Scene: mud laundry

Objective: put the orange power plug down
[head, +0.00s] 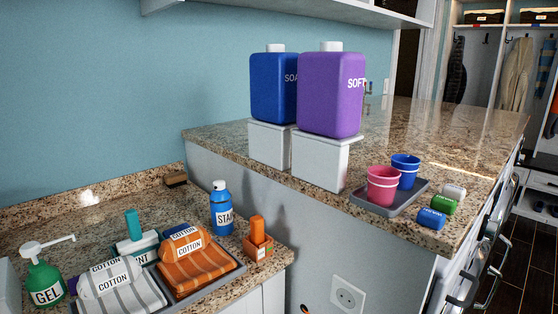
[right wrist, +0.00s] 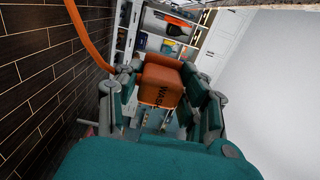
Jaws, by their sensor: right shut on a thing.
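The orange power plug (right wrist: 160,78), a block with dark lettering starting "WAS", sits between the fingers of my right gripper (right wrist: 165,98) in the right wrist view. The teal and grey fingers are shut on it from both sides. An orange cord (right wrist: 90,40) curves through the upper left of that view; where it joins the plug is hidden. In the head view, a white wall socket (head: 347,297) is on the grey wall below the raised counter. The plug cannot be made out clearly there. My left gripper is not in view.
The raised granite counter (head: 430,130) holds a blue and a purple detergent container (head: 330,95) on white stands, a grey tray (head: 360,203) with two cups, and several small cylinders. The lower counter holds folded cotton cloths (head: 188,262), a blue spray can (head: 221,208) and a green gel bottle (head: 44,280).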

